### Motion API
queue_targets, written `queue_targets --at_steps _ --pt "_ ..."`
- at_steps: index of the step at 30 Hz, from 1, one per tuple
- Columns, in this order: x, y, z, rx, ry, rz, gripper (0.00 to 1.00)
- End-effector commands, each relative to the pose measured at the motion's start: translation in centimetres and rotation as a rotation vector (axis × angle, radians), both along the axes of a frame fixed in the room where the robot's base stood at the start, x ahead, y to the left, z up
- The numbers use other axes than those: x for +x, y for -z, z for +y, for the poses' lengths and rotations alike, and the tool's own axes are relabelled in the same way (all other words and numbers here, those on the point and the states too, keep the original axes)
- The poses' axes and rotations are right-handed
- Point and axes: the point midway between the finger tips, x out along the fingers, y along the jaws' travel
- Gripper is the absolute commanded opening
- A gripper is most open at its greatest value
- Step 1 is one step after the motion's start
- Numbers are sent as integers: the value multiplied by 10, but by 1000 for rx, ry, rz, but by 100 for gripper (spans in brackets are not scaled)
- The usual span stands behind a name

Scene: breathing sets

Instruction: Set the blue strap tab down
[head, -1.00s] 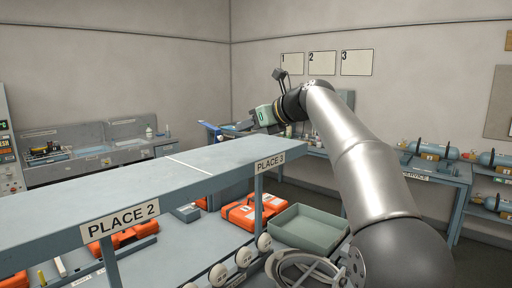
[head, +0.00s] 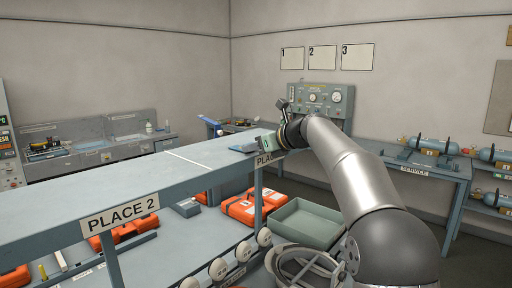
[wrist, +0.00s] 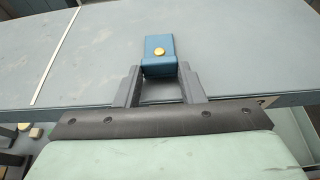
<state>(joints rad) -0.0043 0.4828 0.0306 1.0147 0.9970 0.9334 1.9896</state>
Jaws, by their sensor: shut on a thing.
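The blue strap tab (wrist: 159,48) is a small bent blue piece with a yellow round stud, seen in the wrist view. My gripper (wrist: 162,86) is shut on its near end, with one dark finger on each side. The tab points away from the gripper over the grey bench top (wrist: 220,45). I cannot tell whether it touches the surface. In the head view my gripper (head: 250,147) is low at the far right end of the bench, by the partly covered PLACE 3 label (head: 264,160). The tab is hard to make out there.
A white line (head: 188,159) crosses the bench top, which is otherwise clear. The PLACE 2 label (head: 120,214) is on its front edge. Below are orange cases (head: 240,210), a green tray (head: 305,224) and several white round knobs. A gauge panel (head: 322,100) stands behind.

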Motion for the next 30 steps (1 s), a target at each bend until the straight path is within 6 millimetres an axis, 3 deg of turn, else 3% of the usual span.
queue_targets --at_steps 2,3,5,17,30 --pt "0 2 0 1 0 1 14" --pt "0 3 0 0 0 1 41" --pt "0 2 0 -1 0 1 57" --pt "-3 -2 -5 0 2 -1 57" --pt "-56 -34 -65 0 1 -2 57"
